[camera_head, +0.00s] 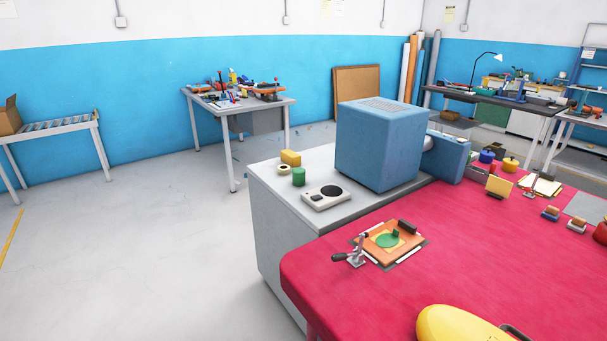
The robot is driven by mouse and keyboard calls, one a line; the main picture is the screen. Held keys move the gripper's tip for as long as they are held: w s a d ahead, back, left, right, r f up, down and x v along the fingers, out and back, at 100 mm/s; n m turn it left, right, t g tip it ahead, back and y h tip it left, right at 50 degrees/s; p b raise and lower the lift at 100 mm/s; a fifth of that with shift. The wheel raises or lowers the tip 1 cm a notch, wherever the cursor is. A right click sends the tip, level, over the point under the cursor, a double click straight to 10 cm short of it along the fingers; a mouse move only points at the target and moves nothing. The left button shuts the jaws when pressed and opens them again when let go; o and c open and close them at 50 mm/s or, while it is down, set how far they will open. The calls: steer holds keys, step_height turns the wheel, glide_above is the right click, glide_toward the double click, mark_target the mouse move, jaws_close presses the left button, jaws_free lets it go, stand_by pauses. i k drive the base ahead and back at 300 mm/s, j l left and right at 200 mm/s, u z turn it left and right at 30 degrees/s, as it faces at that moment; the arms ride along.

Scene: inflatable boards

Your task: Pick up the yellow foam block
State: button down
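A small yellow block (290,157) lies on the light grey top of a cabinet (264,171), near its back left part. It looks like the yellow foam block, though its material is hard to tell at this size. A pale tape roll (284,169) and a green cylinder (299,177) stand close in front of it. Another yellow, upright block-like piece (499,186) is on the red-covered table at the right. My gripper is not in view.
A white scale-like device (326,197) and a big blue box-shaped machine (377,147) take up the cabinet's right side. The red table (330,285) adjoins it, carrying a clamp fixture (387,243) and a cut-off yellow rounded shape (455,326). Open floor (150,250) lies left.

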mark_target(293, 159)
steer(key=i+j+u, duration=0.3)
steer(key=i, duration=0.2)
steer(key=i+j+u, duration=0.25)
steer(key=i, duration=0.25)
steer(key=i+u, duration=0.3)
steer(key=i, duration=0.2)
